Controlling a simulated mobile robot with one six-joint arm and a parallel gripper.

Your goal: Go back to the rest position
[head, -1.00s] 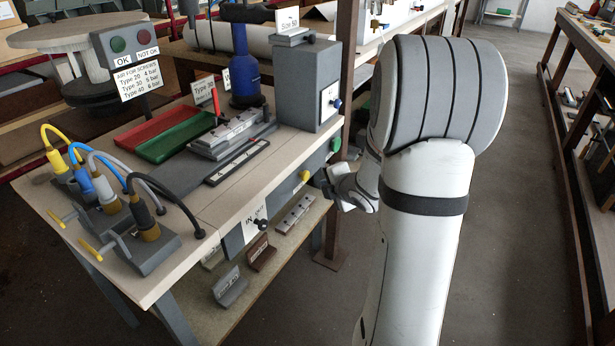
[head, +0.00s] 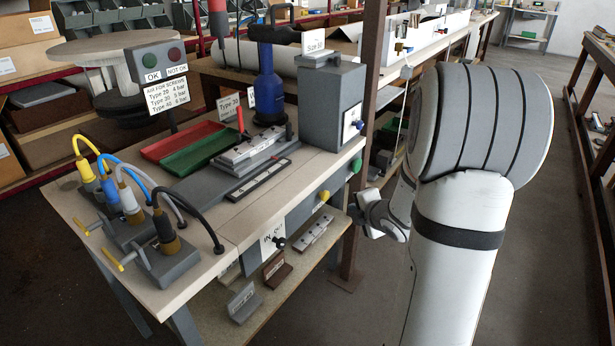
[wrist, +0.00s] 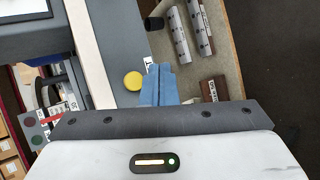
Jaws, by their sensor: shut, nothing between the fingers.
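My gripper (head: 362,214) is at the right side of the head view, low beside the front of the workbench (head: 240,225), with part of it hidden behind my arm. In the wrist view its blue-grey fingers (wrist: 160,84) are together and hold nothing. They appear over the bench's front edge, near the yellow knob (wrist: 133,81). My arm is folded, with its large rounded elbow in front of the aisle.
A brown post (head: 366,130) stands close to my gripper. Floor (head: 545,250) is clear at right.

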